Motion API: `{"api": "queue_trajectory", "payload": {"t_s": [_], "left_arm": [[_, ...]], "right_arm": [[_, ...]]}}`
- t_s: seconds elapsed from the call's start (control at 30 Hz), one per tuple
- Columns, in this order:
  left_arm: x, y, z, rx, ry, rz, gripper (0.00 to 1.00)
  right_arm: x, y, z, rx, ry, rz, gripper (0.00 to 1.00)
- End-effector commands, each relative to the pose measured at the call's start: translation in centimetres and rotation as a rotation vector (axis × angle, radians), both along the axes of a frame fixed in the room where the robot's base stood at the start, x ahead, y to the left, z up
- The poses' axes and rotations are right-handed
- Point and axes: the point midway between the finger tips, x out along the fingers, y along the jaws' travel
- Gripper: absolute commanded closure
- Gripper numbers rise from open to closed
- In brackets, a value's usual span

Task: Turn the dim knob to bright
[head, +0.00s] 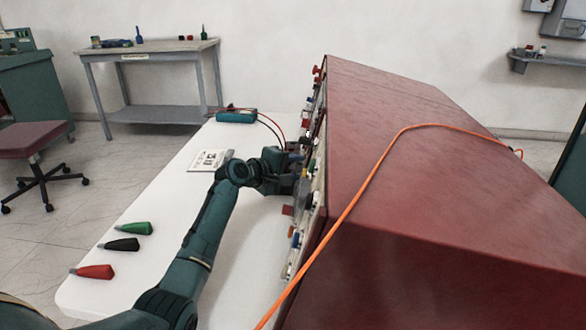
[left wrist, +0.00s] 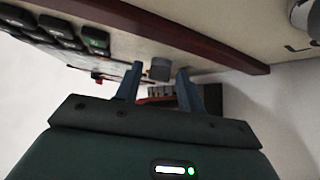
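A large red cabinet (head: 420,160) stands on the white table, its control panel (head: 318,180) facing left and seen nearly edge-on. My left gripper (head: 298,180) is up against the panel. In the left wrist view, its two blue-grey fingers (left wrist: 160,82) are apart. A small grey knob (left wrist: 160,68) shows between the fingertips, with a gap visible on each side. I cannot read a label, so I cannot tell whether this is the dim knob or how it is set. My right gripper is not in view.
Several red, blue and white controls line the panel around the gripper. An orange cable (head: 372,178) lies over the cabinet. On the white table (head: 180,230) are a meter (head: 237,116) with leads, a paper card (head: 209,160), and green, black and red (head: 93,272) cone-shaped pieces.

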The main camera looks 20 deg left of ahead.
Motion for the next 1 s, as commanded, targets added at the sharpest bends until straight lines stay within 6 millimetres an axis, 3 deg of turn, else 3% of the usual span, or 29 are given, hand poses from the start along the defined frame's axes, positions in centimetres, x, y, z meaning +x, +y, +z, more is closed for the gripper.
{"api": "queue_trajectory", "payload": {"t_s": [0.47,1.0], "left_arm": [[-1.0,0.5,0.4,0.001,-0.001,0.001,0.55],[-10.1,4.3,3.5,0.002,0.0,0.002,0.55]], "right_arm": [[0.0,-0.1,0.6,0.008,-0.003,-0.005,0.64],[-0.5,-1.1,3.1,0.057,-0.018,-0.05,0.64]]}}
